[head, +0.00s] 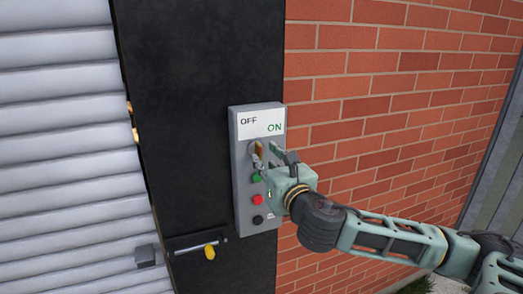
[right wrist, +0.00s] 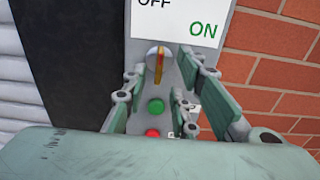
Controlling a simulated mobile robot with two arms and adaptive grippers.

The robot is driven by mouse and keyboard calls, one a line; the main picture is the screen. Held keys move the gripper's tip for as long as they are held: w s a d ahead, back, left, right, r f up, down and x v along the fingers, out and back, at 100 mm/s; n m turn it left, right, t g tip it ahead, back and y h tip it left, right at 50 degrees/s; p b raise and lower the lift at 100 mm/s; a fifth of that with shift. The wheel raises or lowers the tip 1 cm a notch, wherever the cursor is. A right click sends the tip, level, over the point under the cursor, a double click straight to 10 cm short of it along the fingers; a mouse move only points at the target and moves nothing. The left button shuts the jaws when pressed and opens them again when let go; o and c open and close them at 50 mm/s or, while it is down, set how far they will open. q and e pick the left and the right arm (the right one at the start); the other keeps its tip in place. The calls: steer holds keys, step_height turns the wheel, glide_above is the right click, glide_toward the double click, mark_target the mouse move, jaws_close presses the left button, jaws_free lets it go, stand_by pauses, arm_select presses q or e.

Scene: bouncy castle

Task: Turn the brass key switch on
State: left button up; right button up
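The brass key switch (head: 258,148) sits near the top of a grey control box (head: 243,190), below a white label reading OFF at left and ON at right. In the right wrist view the brass key (right wrist: 159,67) stands about upright in its round grey collar. My right gripper (head: 268,152) is at the box, with its fingers apart. In the right wrist view its fingers (right wrist: 160,75) lie to the left and right of the key, with visible gaps, and I see no contact. My left gripper is not in view.
Below the key are a green button (right wrist: 156,106), a red button (head: 257,199) and a black button (head: 257,219). The box is on a black post beside a brick wall (head: 400,90). A grey shutter (head: 60,150) and a bolt with a yellow part (head: 209,252) are at left.

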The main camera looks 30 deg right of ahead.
mark_target(258, 152)
steer(key=shift+p+x, duration=0.35)
steer(key=shift+x, duration=1.05)
steer(key=shift+c, duration=0.2)
jaws_close()
